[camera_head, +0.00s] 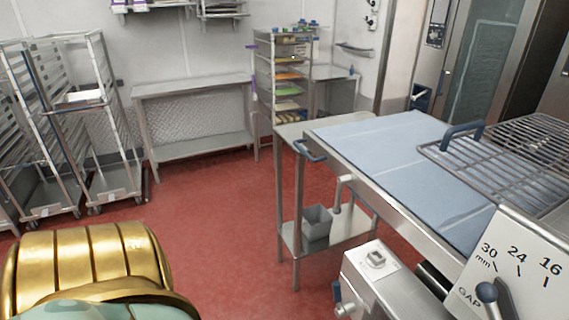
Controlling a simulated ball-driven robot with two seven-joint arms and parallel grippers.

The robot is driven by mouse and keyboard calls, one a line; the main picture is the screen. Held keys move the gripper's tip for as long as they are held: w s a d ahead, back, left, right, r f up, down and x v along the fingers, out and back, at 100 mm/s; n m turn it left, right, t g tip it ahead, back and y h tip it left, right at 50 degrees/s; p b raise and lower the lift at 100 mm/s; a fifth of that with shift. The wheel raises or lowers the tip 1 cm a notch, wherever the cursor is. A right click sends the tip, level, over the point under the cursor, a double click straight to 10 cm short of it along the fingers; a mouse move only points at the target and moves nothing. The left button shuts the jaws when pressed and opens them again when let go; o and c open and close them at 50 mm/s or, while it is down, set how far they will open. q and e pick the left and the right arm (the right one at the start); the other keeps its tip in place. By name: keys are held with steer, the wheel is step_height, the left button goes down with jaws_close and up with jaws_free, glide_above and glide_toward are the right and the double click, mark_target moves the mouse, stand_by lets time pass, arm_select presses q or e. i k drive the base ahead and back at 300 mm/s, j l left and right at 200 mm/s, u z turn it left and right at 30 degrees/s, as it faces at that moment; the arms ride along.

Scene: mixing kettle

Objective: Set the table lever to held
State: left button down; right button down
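A table (380,140) with a blue-grey top stands at the right. A pale bent lever (343,190) hangs at its near-left side; I cannot tell for sure that this is the table lever, or its setting. A blue looped handle (310,151) is fixed at the table's left corner. At the bottom right, a grey-knobbed lever (488,293) stands in front of a white GAP scale plate (520,262) marked 30, 24 and 16 mm. Neither of my grippers is in view.
A wire rack (515,160) with a blue handle lies over the table's right part. A steel housing (385,285) with a pale switch stands in front. A grey bin (316,223) sits on a low shelf. Rack trolleys (100,120) stand left. Red floor (215,215) is clear between.

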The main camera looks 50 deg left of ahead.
mark_target(340, 312)
steer(key=j+u, duration=0.15)
steer(key=u, duration=0.9)
